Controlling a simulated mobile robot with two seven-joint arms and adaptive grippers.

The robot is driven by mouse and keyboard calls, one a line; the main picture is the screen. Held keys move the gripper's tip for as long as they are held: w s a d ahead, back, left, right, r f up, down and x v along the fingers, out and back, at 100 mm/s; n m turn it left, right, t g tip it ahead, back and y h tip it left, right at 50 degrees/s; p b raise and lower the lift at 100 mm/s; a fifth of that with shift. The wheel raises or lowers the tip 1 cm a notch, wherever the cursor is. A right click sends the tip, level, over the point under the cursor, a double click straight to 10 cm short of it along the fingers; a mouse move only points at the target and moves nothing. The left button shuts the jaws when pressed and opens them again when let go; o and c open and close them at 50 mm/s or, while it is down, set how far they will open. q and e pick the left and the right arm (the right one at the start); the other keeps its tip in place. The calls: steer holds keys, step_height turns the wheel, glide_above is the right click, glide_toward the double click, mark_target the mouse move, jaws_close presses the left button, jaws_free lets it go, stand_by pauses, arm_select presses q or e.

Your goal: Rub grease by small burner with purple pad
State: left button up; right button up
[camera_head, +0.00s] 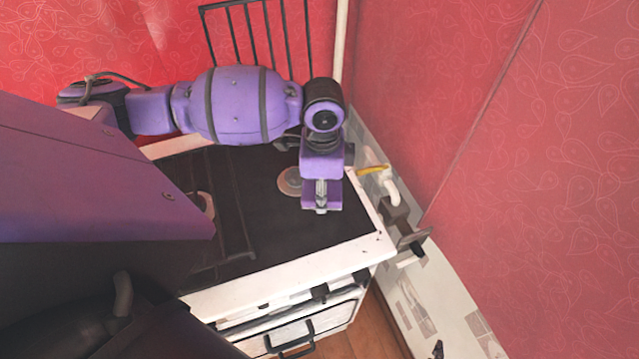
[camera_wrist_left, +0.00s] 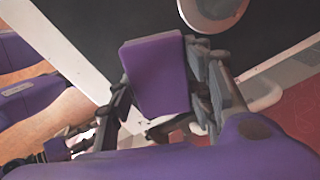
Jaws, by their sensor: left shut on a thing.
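My left arm reaches in from the left over a black stove top (camera_head: 275,225) with a white rim. My left gripper (camera_head: 321,200) points down near the right side of the stove top. In the left wrist view its fingers are shut on the purple pad (camera_wrist_left: 157,72), a flat block above the dark surface. The small burner (camera_head: 290,181), a pale round disc, lies just left of the gripper; it also shows at the top of the left wrist view (camera_wrist_left: 214,8). I cannot make out any grease. Whether the pad touches the surface is unclear. My right gripper is out of view.
A red patterned wall (camera_head: 540,180) stands close on the right. A white pipe (camera_head: 388,187) and a yellow item (camera_head: 372,169) sit beside the stove's right edge. A dark rack (camera_head: 265,40) rises behind. A drawer front with a black handle (camera_head: 290,338) faces forward.

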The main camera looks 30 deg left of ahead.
arm_select(q)
steer(key=shift+s+r, duration=0.15)
steer(key=shift+r, duration=1.35)
